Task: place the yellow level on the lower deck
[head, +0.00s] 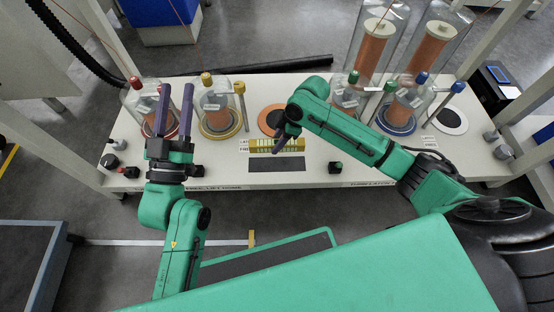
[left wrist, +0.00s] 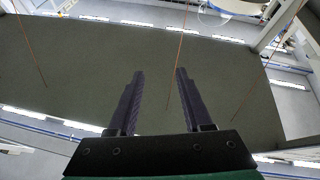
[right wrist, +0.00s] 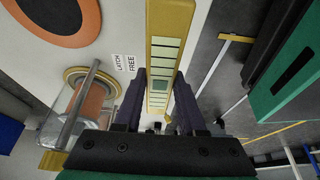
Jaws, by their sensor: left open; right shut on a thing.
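The yellow level (head: 289,142), a long bar with a row of pale windows, is at the middle of the white table. In the right wrist view the level (right wrist: 168,45) runs lengthwise between the fingers of my right gripper (right wrist: 160,82). My right gripper (head: 281,138) is shut on it from above; I cannot tell if it is clear of the table. My left gripper (head: 176,90) is open and empty, raised in front of the red-based jar; its fingers (left wrist: 158,72) also show apart in the left wrist view. I cannot tell which surface is the lower deck.
A dark rectangle (head: 276,164) lies on the white table (head: 215,172) in front of the level. Clear jars on red (head: 150,130), yellow (head: 220,132) and blue (head: 397,127) bases stand along it. An orange-ringed disc (head: 268,117) lies behind the level.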

